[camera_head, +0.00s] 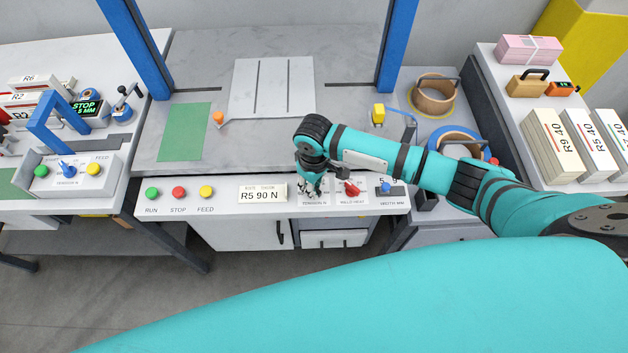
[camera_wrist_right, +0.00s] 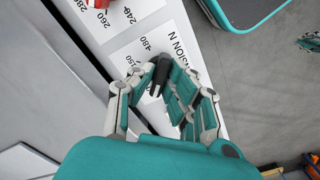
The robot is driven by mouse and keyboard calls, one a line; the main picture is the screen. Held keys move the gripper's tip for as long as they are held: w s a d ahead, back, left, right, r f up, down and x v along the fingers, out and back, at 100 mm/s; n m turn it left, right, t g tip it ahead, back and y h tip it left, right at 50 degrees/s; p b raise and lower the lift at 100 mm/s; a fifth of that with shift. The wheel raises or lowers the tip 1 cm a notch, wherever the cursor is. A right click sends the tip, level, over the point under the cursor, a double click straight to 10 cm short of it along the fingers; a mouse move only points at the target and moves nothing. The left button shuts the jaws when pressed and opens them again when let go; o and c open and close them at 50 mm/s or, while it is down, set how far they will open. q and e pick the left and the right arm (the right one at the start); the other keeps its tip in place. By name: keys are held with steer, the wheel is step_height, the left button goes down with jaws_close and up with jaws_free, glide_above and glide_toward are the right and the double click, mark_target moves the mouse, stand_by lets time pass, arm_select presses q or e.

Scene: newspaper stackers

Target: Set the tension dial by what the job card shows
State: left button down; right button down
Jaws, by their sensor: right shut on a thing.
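The job card (camera_head: 262,195) on the front panel reads "R5 90 N". My right gripper (camera_head: 312,187) is over the plate marked "TENSION N" (camera_head: 314,203), to the right of the card. In the right wrist view my right gripper (camera_wrist_right: 165,88) is shut on a dark knob, the tension dial (camera_wrist_right: 158,76). My left gripper is not in view.
A red weld heat dial (camera_head: 352,188) sits close right of my gripper, and a blue width dial (camera_head: 385,186) beyond it. Run, stop and feed buttons (camera_head: 178,192) are at the panel's left. A second station (camera_head: 66,185) stands at the left, with its own tension dial.

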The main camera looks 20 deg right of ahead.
steer(key=shift+w, duration=0.1)
stand_by(0.3)
steer(key=c, duration=1.3)
jaws_free()
steer(key=shift+c, duration=0.2)
steer(key=shift+r, duration=0.1)
step_height(320, 180, up, 12)
